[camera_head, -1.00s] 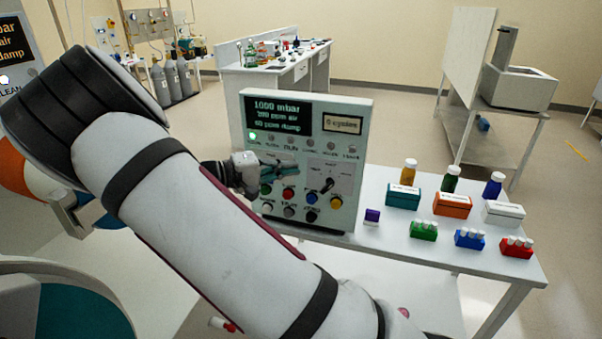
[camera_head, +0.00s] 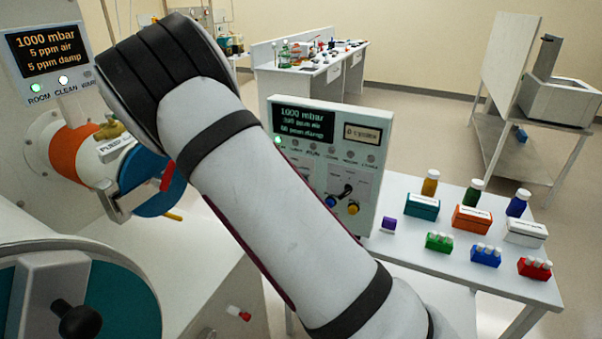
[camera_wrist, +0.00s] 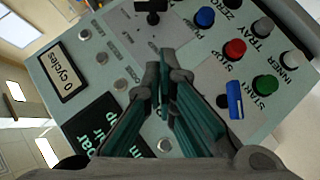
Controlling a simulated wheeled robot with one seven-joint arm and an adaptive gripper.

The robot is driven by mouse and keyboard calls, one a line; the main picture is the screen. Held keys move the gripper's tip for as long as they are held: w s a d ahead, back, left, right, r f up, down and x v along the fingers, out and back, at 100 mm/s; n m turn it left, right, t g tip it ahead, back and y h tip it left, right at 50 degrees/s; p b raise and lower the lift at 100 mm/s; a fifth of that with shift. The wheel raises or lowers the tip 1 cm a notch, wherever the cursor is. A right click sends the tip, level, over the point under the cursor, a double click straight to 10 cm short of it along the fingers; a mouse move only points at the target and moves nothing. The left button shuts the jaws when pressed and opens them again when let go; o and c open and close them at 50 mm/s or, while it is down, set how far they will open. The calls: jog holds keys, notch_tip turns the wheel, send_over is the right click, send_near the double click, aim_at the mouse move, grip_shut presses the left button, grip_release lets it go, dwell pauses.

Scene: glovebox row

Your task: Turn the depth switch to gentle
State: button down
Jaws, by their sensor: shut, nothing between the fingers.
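The control panel (camera_head: 330,150) stands on the white table, partly hidden behind my arm in the head view. In the wrist view it is tilted and fills most of the picture. A black lever switch (camera_wrist: 152,14) is at the top edge; it also shows in the head view (camera_head: 346,191). A blue-handled switch (camera_wrist: 235,100) sits beside the green button. I cannot read which switch is marked depth. My gripper (camera_wrist: 164,78) is shut and empty, its teal fingers in front of the panel between the two switches. My arm hides it in the head view.
Blue (camera_wrist: 205,18), red (camera_wrist: 235,48) and green (camera_wrist: 264,85) buttons lie close to the switches. Small boxes, bottles and vial racks stand on the table (camera_head: 405,250) right of the panel. A glovebox with an orange port (camera_head: 70,150) is at left.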

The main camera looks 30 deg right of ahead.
aim_at(345, 193)
jog(key=s+d+f+p, duration=0.2)
jog(key=d+f, duration=0.3)
jog(key=d, duration=0.2)
jog(key=shift+s+d+f+p, duration=0.15)
jog(key=shift+s+d+p, duration=0.15)
jog(key=shift+s+d, duration=0.1)
jog(key=f+n+h+b, duration=0.1)
jog(key=f+n+g+h+b, duration=0.1)
jog(key=h+b, duration=0.1)
jog(key=shift+s+d+n+g, duration=0.1)
jog(key=shift+d+n+g, duration=0.05)
jog(key=shift+n+g, duration=0.2)
